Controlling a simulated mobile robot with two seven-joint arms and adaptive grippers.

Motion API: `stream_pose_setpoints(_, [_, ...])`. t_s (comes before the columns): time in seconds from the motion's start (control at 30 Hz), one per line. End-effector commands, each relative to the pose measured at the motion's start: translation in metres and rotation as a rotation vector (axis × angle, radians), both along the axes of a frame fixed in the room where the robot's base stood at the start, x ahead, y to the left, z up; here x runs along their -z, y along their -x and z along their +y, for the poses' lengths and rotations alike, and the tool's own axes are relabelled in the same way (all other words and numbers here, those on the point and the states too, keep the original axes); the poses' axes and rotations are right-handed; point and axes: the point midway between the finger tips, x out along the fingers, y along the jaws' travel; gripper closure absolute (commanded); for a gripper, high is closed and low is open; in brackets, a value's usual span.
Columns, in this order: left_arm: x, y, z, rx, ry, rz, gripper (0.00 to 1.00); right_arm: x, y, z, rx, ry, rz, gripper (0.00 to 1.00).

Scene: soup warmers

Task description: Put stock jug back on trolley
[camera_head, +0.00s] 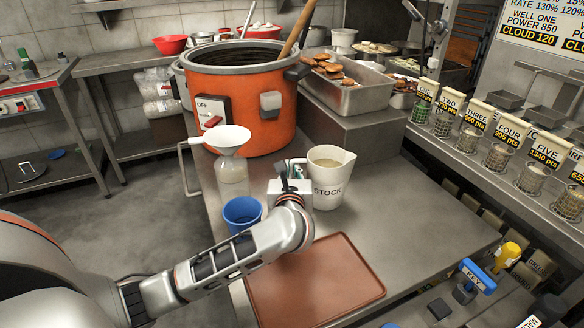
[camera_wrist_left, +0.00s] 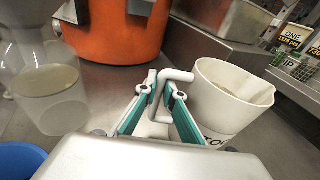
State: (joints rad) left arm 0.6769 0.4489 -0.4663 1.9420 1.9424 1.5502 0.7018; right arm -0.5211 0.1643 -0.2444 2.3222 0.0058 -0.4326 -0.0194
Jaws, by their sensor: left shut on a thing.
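The stock jug (camera_head: 328,188) is a white jug marked STOCK, upright and holding a pale liquid. It stands at or just above the steel top of the trolley (camera_head: 415,215); I cannot tell whether its base touches. My left gripper (camera_head: 296,172) is at the jug's left side. In the left wrist view my left gripper (camera_wrist_left: 160,108) has its teal fingers shut on the jug's handle, and the jug (camera_wrist_left: 226,92) is just to the right. The lower part of the jug is partly hidden there. My right gripper is not in view.
A clear container with a white funnel (camera_head: 230,140) and a blue cup (camera_head: 242,212) stand left of the jug. An orange soup warmer (camera_head: 245,105) is behind. A brown tray (camera_head: 315,284) lies in front. The steel top right of the jug is clear.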

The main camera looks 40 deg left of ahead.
Motion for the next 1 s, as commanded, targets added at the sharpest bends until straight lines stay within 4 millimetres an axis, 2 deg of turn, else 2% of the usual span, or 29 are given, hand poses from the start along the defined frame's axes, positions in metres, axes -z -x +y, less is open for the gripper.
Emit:
stream_pose_setpoints(0.07, [-0.002, -0.001, 0.000, 0.000, 0.000, -0.009, 1.00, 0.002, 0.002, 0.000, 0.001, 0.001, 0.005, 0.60])
stream_pose_setpoints(0.1, [0.002, 0.000, 0.000, 0.001, 0.000, 0.000, 0.87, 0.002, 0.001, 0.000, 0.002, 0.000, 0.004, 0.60])
stream_pose_setpoints(0.13, [0.001, 0.000, 0.000, 0.001, 0.000, -0.001, 0.79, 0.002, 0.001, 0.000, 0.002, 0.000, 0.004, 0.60])
stream_pose_setpoints(0.17, [0.001, 0.000, 0.000, 0.000, 0.000, -0.001, 0.75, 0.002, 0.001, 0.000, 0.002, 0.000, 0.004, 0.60])
stream_pose_setpoints(0.47, [0.002, 0.000, 0.000, 0.000, 0.000, 0.000, 0.75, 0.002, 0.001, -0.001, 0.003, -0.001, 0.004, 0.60])
stream_pose_setpoints(0.57, [-0.004, 0.000, 0.000, 0.000, 0.000, -0.002, 0.75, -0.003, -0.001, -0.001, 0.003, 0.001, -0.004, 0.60])
stream_pose_setpoints(0.8, [-0.010, 0.030, -0.022, 0.002, 0.005, -0.005, 0.75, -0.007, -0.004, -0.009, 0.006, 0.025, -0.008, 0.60])
stream_pose_setpoints(1.0, [-0.017, 0.063, -0.046, 0.002, 0.003, -0.006, 0.75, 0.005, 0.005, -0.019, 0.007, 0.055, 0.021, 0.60])
